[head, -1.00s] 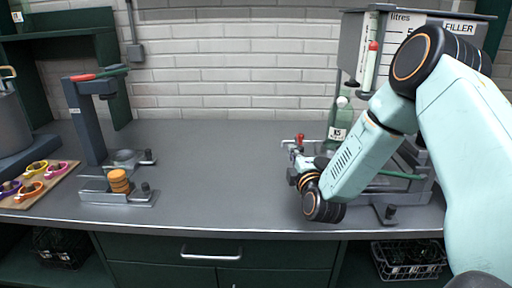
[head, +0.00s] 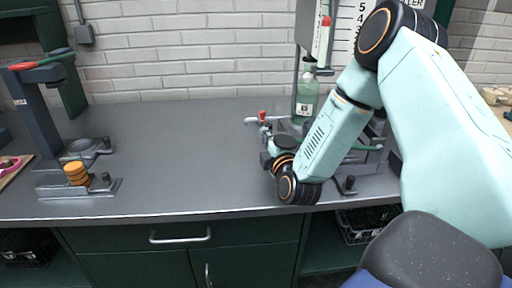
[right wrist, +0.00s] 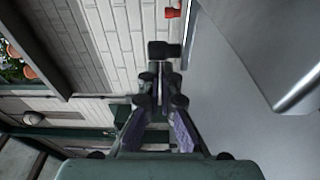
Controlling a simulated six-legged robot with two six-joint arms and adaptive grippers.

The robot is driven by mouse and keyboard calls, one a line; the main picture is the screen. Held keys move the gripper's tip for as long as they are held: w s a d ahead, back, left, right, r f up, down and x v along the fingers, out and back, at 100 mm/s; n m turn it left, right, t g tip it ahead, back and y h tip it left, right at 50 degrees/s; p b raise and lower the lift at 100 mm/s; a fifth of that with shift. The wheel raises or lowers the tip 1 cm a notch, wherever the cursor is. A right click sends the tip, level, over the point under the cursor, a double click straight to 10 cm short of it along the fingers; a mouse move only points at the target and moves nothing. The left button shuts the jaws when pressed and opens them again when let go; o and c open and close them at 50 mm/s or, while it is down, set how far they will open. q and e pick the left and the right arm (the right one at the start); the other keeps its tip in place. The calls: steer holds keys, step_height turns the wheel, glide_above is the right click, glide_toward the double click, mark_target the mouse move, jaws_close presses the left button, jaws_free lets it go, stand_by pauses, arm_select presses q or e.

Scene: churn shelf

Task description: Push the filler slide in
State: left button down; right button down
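The filler (head: 350,30) stands at the right of the bench, partly hidden behind my right arm. Its lower part shows a grey frame with green bars (head: 366,147) and a red-tipped lever (head: 262,116) at its left. A green bottle (head: 306,98) stands below the filler. Which part is the slide I cannot tell, as my arm covers much of it. My right gripper (right wrist: 160,78) is low at the filler's left front, mostly hidden by its wrist in the head view. Its fingers look closed together, with a dark block (right wrist: 163,50) just beyond the tips. My left gripper is out of view.
The bench middle (head: 185,150) is clear. A wire basket (head: 362,226) sits under the bench at the right.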

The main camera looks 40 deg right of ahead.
steer(key=v, duration=0.8)
steer(key=shift+s+r, duration=0.15)
steer(key=shift+s, duration=0.05)
steer(key=shift+s+a, duration=0.25)
steer(key=shift+a, duration=0.05)
steer(key=shift+s, duration=0.6)
